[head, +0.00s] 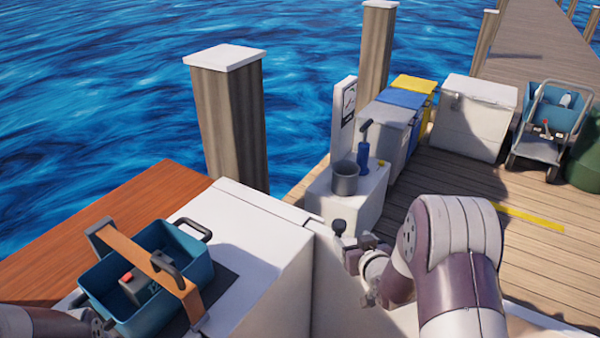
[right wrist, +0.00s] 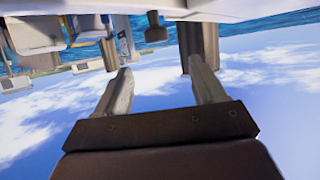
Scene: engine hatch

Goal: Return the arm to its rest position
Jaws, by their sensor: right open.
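My right gripper (head: 358,246) is beside the white hatch housing (head: 262,232), at the end of my bent right arm. In the right wrist view its two fingers (right wrist: 161,78) stand apart with nothing between them. A dark knob (head: 338,227) shows close to the gripper in the head view, and a dark knob-like shape (right wrist: 154,28) hangs beyond the fingers in the right wrist view. I cannot tell whether the gripper touches it.
A blue tote (head: 128,312) with a brown handle bar (head: 150,270) stands on the left, holding a dark item. A white stand (head: 352,205) carries a grey pot (head: 345,178) and a blue pump (head: 364,158). Bins, a white chest (head: 470,120) and a cart (head: 540,140) line the dock.

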